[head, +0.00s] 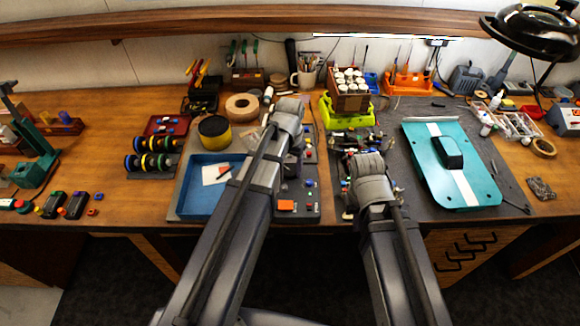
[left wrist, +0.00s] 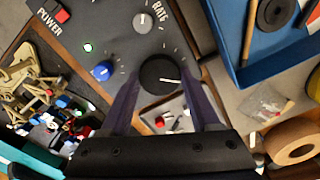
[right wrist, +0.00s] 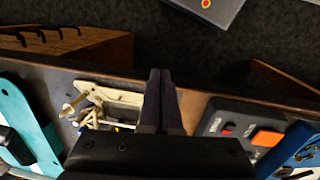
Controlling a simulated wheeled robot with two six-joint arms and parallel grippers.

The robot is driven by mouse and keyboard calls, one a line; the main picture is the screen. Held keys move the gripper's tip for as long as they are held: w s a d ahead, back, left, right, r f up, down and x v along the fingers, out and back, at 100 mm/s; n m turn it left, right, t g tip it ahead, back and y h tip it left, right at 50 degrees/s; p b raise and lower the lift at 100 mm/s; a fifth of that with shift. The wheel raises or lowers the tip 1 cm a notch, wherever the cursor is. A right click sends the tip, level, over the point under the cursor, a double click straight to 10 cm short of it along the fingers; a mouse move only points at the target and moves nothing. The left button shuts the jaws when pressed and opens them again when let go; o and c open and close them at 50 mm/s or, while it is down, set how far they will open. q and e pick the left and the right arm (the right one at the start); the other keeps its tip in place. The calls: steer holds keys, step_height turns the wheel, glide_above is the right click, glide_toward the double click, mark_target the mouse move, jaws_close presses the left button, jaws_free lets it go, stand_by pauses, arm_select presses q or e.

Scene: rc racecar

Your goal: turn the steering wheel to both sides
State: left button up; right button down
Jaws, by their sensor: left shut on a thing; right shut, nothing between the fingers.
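The steering wheel is a round black knob (left wrist: 161,77) with a white pointer line, on the grey control panel (left wrist: 120,45). In the left wrist view its line points right. My left gripper (left wrist: 165,92) has its fingers on both sides of the knob and is shut on it. In the head view my left arm hides the knob and covers part of the panel (head: 312,209). My right gripper (right wrist: 162,75) is shut and empty, beside the panel. The car chassis (right wrist: 105,98) with pale suspension arms is left of it in the right wrist view.
A blue tray (head: 184,193) is left of the panel. The teal car body (head: 470,187) lies on the mat at right.

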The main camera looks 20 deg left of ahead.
mark_target(290, 170)
arm_select(q)
steer(key=shift+m, duration=0.5)
steer(key=o, duration=1.4)
steer(key=shift+c, duration=0.2)
step_height(290, 170, up, 8)
steer(key=p, duration=0.8)
steer(key=shift+f, duration=0.1)
